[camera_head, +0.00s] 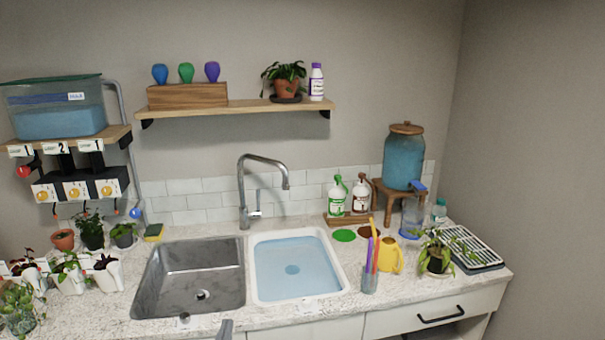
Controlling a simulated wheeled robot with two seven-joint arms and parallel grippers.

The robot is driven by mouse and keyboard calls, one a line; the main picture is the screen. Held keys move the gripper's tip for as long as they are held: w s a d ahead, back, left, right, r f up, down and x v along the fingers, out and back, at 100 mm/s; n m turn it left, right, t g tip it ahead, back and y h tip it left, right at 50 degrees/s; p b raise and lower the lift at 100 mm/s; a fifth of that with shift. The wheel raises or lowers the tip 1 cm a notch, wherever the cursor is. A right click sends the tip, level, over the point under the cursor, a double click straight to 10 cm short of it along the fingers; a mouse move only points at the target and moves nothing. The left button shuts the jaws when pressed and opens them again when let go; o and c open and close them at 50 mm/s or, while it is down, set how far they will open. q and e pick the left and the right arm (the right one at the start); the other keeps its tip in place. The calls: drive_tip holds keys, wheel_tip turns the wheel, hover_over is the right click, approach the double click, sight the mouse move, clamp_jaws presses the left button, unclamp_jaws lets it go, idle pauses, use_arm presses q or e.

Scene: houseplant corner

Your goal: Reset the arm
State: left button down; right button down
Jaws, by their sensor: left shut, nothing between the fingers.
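My left gripper (225,328) shows only as a small grey tip at the bottom edge of the head view. It is in front of the counter's front edge, below the steel sink basin (190,280). It is shut and appears to hold nothing. The rest of my left arm is out of view. My right gripper is not in view.
The white basin (255,285) holds water beside the tall faucet (244,190). A cup of coloured sticks (370,280), a yellow watering can (390,256) and a potted plant (436,262) stand at right. Several small pots crowd the left counter. A shelf (235,109) hangs above.

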use_arm(q)
drive_tip(key=s+a+f+n+g+b, duration=0.1)
drive_tip(key=s+f+n+g, duration=0.35)
drive_tip(key=f, duration=1.05)
drive_tip(key=s+a+f+n+g+b, duration=0.15)
drive_tip(key=s+f+n, duration=0.6)
drive_tip(key=f, duration=0.75)
drive_tip(key=s+a+f+n+g+b, duration=0.1)
drive_tip(key=s+f+n+g, duration=0.3)
drive_tip(key=s+f, duration=0.75)
drive_tip(key=s+a+f+n+g+b, duration=0.1)
drive_tip(key=s+f+n+g, duration=0.1)
drive_tip(key=s+f+n, duration=0.3)
drive_tip(key=s+a+f+n+g+b, duration=0.1)
drive_tip(key=s+f+n+g, duration=0.2)
drive_tip(key=s+f, duration=0.8)
drive_tip(key=s+a+f+n+g+b, duration=0.1)
drive_tip(key=s+f+n, duration=0.6)
drive_tip(key=s, duration=1.4)
drive_tip(key=shift+f+n+g, duration=0.4)
drive_tip(key=shift+n+g, duration=0.1)
drive_tip(key=shift+g, duration=0.4)
